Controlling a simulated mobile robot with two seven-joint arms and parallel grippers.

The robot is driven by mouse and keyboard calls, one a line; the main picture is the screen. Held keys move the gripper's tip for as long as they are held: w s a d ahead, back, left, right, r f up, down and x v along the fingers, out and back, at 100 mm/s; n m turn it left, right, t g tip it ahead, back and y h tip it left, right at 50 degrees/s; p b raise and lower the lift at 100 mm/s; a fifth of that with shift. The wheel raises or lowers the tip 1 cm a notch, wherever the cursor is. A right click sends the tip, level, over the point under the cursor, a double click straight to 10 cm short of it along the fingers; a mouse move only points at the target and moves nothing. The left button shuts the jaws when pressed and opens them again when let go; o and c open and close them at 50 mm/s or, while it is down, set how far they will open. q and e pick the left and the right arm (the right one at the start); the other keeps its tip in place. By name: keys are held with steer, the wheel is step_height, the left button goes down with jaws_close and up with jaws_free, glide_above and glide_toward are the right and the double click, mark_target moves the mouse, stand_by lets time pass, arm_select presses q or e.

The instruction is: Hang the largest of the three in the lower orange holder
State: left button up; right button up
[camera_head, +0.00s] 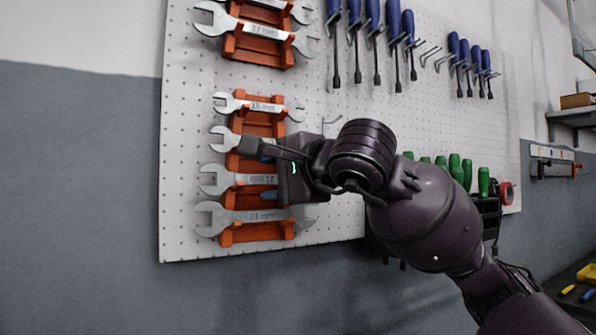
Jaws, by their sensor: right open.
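The lower orange holder (231,238) is fixed on the white pegboard and holds several open-ended wrenches, one above another. The bottom wrench (213,219), marked 24 mm, is the largest there and lies level across the lowest rungs. Above it is a wrench (214,181) whose label reads upside down, apparently 21 mm. Higher are another wrench (221,139), its label hidden by my gripper, and the 15 mm wrench (232,104). My right gripper (262,173) is open in front of the holder, fingers around the height of the upside-down-labelled wrench. Contact cannot be told. My left gripper is out of view.
An upper orange holder (233,47) carries larger wrenches, one marked 27 mm (262,29). Blue-handled screwdrivers (372,15) hang at the top. Green-handled tools (456,168) are partly behind my right arm. An empty-looking hook (333,120) is right of the lower holder.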

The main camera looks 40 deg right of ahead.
steer(key=s+r, duration=0.1)
steer(key=s, duration=0.8)
steer(key=shift+s+r, duration=0.2)
steer(key=shift+s, duration=0.1)
steer(key=shift+d, duration=0.1)
